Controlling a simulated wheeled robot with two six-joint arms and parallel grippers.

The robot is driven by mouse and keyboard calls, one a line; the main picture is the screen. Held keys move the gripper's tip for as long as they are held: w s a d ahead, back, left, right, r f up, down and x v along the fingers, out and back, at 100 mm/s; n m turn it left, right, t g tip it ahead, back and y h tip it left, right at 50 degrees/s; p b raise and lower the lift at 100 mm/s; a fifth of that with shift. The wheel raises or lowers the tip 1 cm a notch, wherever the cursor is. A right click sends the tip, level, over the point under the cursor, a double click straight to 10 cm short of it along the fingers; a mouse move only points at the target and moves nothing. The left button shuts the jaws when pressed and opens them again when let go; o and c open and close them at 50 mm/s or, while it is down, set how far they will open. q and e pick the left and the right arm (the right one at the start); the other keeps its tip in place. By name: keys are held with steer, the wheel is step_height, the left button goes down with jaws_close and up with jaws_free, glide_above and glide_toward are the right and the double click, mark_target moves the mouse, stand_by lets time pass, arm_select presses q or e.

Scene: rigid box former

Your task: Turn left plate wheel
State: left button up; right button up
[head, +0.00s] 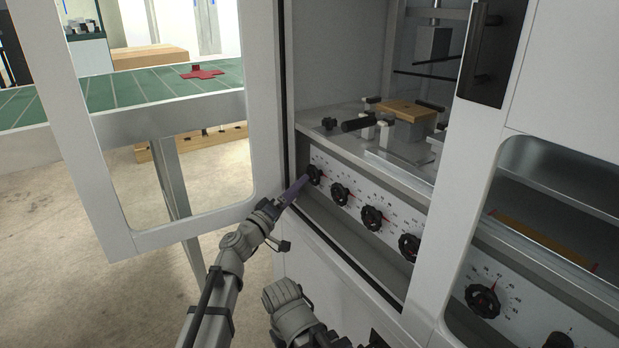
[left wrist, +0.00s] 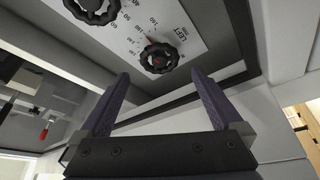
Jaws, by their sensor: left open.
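A row of black hand wheels sits on a white scale panel (head: 390,208) inside the machine. The plate wheel at the left end (head: 314,174) is a ribbed black ring with a red pointer beside it. My left gripper (head: 293,191) is at this wheel, its purple fingers pointing at it. In the left wrist view the same wheel (left wrist: 158,58) shows ahead of the tips, between the two spread fingers (left wrist: 160,74). The gripper is open, and I cannot tell whether a finger touches the wheel. My right forearm shows at the bottom of the head view; its gripper is out of sight.
A neighbouring wheel (head: 340,193) is close on the right. An open framed door (head: 262,110) stands to the left, and the cabinet's frame edge runs beside the gripper. A metal deck with a wooden block (head: 408,110) lies above the panel. A green table (head: 120,90) stands behind.

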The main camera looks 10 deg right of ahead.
mark_target(311, 176)
arm_select(q)
steer(key=p+x, duration=0.1)
steer(key=x, duration=0.5)
steer(key=shift+w+d, duration=0.1)
steer(key=c, duration=1.3)
